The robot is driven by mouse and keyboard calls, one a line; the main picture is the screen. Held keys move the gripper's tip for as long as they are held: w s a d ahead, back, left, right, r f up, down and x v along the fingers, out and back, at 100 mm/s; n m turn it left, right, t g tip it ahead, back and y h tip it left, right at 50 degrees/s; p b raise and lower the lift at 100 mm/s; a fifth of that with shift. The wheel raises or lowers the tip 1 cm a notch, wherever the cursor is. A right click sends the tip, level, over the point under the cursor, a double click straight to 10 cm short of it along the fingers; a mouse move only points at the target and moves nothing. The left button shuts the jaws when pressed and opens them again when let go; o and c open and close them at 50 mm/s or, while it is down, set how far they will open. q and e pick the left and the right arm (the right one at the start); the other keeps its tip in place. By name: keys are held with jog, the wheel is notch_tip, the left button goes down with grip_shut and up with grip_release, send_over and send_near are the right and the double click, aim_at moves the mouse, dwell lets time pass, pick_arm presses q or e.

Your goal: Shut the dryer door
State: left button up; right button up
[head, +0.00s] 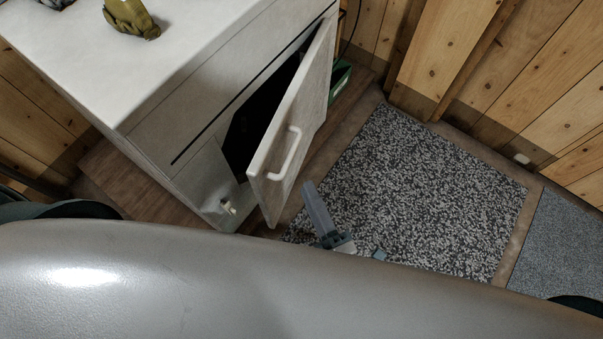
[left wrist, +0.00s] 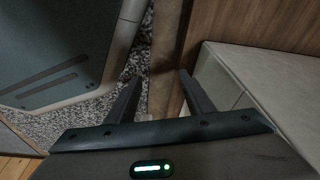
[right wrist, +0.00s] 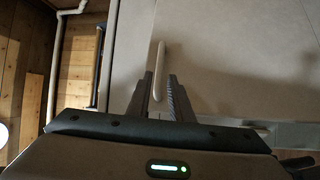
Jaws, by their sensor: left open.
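The dryer (head: 190,130) is a pale cabinet with a dark opening in its front. Its pale door (head: 310,85) stands partly open, swung out to the right. A white bar handle (head: 285,155) is on the door's outer face. My right gripper (head: 318,208) is just right of the door's lower end, below the handle in the head view. In the right wrist view it is open, and the handle (right wrist: 158,72) shows between its fingers; contact cannot be told. My left gripper (left wrist: 158,82) is open and empty in the left wrist view, and not visible in the head view.
A speckled mat (head: 430,190) covers the floor right of the door. An olive-green object (head: 130,17) sits on the dryer top. A green item (head: 340,78) is behind the door. Pine plank walls (head: 540,80) close off the back and right.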

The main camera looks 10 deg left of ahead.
pick_arm(q)
jog(key=shift+w+d+r+b, duration=0.1)
jog(key=shift+w+r+b, duration=0.15)
jog(key=shift+r, duration=0.4)
jog(key=shift+w+d+r+b, duration=0.15)
jog(key=shift+w+r, duration=0.2)
jog(key=shift+r, duration=0.25)
pick_arm(e)
jog(key=r+v, duration=0.1)
jog(key=v, duration=0.5)
jog(key=shift+s+f, duration=0.2)
jog(key=shift+f, duration=0.3)
pick_arm(q)
jog(key=shift+a, duration=0.1)
pick_arm(e)
jog(key=shift+d, duration=0.15)
